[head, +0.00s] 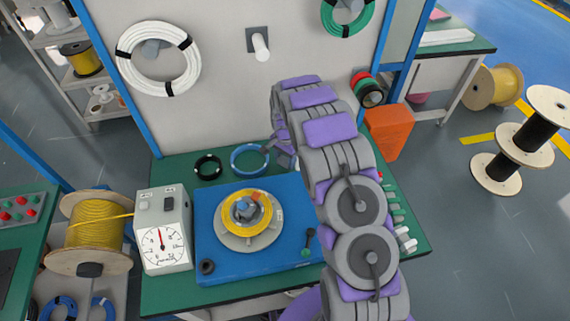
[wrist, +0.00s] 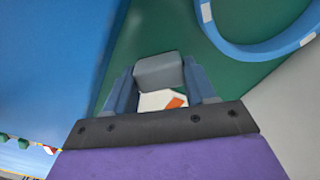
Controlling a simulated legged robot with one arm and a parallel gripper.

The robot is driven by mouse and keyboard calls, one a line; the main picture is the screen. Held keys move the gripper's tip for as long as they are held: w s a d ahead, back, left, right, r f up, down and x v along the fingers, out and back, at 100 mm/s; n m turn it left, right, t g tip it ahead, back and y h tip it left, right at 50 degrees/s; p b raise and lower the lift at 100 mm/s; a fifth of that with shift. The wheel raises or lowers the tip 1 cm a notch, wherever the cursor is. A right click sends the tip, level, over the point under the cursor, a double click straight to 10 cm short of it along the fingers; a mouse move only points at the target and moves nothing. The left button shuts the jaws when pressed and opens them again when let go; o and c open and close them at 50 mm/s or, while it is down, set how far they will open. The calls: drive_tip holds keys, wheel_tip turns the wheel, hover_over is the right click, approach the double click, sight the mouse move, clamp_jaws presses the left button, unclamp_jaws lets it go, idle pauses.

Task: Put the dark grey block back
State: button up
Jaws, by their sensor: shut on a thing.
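The dark grey block (wrist: 158,72) is between the two blue-grey fingers of my gripper (wrist: 160,80) in the wrist view. My gripper is shut on it, over the green table top. In the head view my gripper (head: 284,157) is at the back of the table, just right of a blue cable ring (head: 249,158). I cannot make out the block there; my arm and gripper cover that spot. A white patch with an orange mark (wrist: 165,100) shows between the fingers in the wrist view.
A blue base (head: 222,263) carries a round fixture with a yellow ring (head: 262,218). A dial gauge box (head: 163,245) stands to its left. A black cable ring (head: 208,167) lies behind. An orange bin (head: 389,132) is at the right, and the grey panel rises behind the table.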

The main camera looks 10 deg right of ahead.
wheel_tip(320, 180, down, 3)
drive_tip(key=shift+r, duration=0.2)
drive_tip(key=o, duration=1)
drive_tip(key=shift+r, duration=0.1)
